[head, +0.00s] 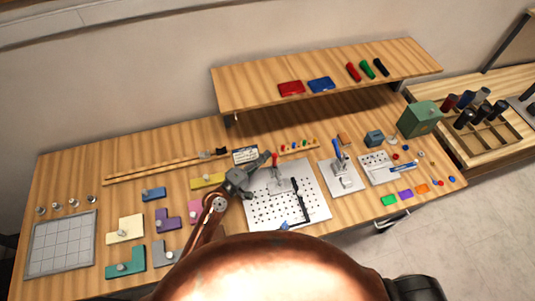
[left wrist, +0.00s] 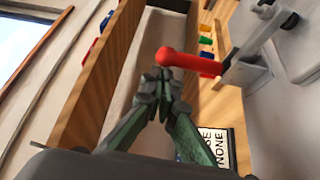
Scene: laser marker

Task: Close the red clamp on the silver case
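The red clamp (head: 275,160) stands on the silver perforated plate (head: 315,205), its red handle raised. No separate silver case can be made out. My left gripper (head: 266,157) is just left of the red handle. In the left wrist view, the tips of my left gripper (left wrist: 164,80) come together, with nothing seen between them. The red handle (left wrist: 190,63) lies across the picture just above the tips, its rounded end very close to them; contact cannot be told. The clamp's metal body (left wrist: 245,72) is at the right. My right gripper is not in view.
A blue-handled clamp (head: 337,150) stands on another plate to the right. A black bar (head: 300,203) lies on the perforated plate. A small sign (head: 245,155) is behind my left gripper. A wooden shelf (head: 250,88) overhangs the back of the table. Coloured blocks lie left of my arm.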

